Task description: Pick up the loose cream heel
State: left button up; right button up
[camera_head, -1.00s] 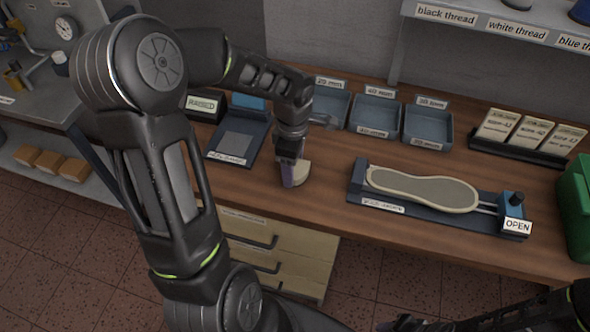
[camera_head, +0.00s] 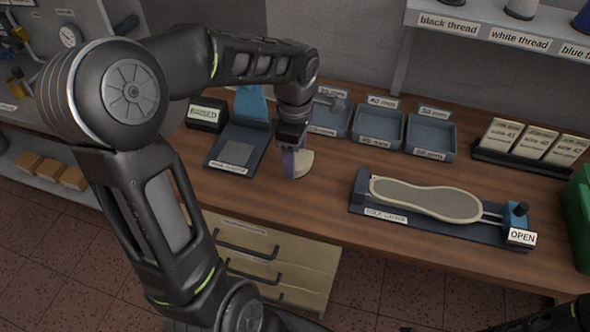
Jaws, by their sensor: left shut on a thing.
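The cream heel (camera_head: 304,163) is at the middle of the wooden bench, left of the sole clamp. My left gripper (camera_head: 291,168) points down and is shut on the heel, with its fingers covering the heel's left side. I cannot tell whether the heel touches the bench top or is slightly above it. My right arm shows only as a dark part at the lower right corner, and its gripper is not visible.
A sole clamp (camera_head: 363,208) marked OPEN holds a cream sole (camera_head: 425,196). Blue-grey trays (camera_head: 430,136) line the back. A dark press-like stand (camera_head: 238,150) is left of the heel. A green bin (camera_head: 580,215) stands far right. Bench front is clear.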

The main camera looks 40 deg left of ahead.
pick_arm(q)
jog(key=shift+r, duration=1.4)
jog(key=shift+f, duration=0.15)
